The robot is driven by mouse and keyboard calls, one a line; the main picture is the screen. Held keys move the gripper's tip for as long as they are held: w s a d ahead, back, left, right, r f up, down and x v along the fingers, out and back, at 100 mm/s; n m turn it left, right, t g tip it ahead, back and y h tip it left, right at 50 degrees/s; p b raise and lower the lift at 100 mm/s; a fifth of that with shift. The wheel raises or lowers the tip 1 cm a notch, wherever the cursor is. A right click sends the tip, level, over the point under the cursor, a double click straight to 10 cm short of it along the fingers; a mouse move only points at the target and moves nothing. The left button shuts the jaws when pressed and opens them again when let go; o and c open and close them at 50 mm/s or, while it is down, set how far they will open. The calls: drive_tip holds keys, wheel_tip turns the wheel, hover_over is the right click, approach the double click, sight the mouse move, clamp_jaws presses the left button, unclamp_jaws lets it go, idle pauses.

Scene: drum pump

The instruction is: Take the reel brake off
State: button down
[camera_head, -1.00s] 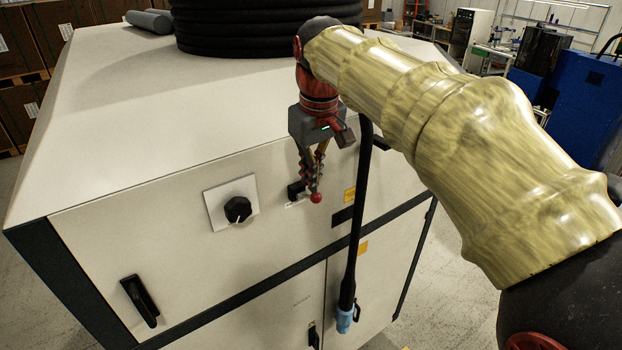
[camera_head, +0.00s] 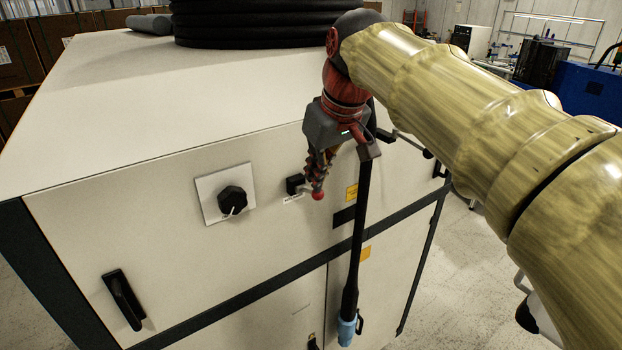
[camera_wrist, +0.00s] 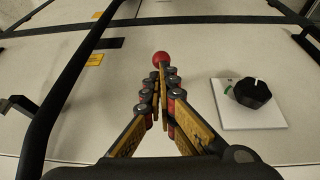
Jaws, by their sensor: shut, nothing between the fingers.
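A small lever with a red ball knob (camera_head: 317,195) sticks out from a black block (camera_head: 295,184) on the cabinet's front, above a small white label too small to read. I take it for the reel brake. My gripper (camera_head: 319,180) is shut and empty, its fingers pointing down in front of the panel, with the tips close to the red ball. In the wrist view, the red ball (camera_wrist: 161,58) shows just beyond my closed fingertips (camera_wrist: 160,72). I cannot tell whether they touch it. The lever's stem is hidden behind the fingers.
A black rotary knob (camera_head: 232,200) sits left of the lever on a white plate. A black hose (camera_head: 360,235) with a blue end (camera_head: 347,330) hangs right of my gripper. A grey rod with a dark knob (camera_head: 428,153) stands out further right. Coiled hose (camera_head: 270,25) lies on top.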

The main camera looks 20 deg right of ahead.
wheel_tip(320, 180, down, 9)
drive_tip(key=s+t+y+b, duration=0.2)
drive_tip(key=t+b, duration=0.6)
drive_tip(key=b, duration=2.2)
drive_tip(key=shift+s+d, duration=0.2)
drive_tip(key=shift+d, duration=0.15)
drive_tip(key=shift+f, duration=0.1)
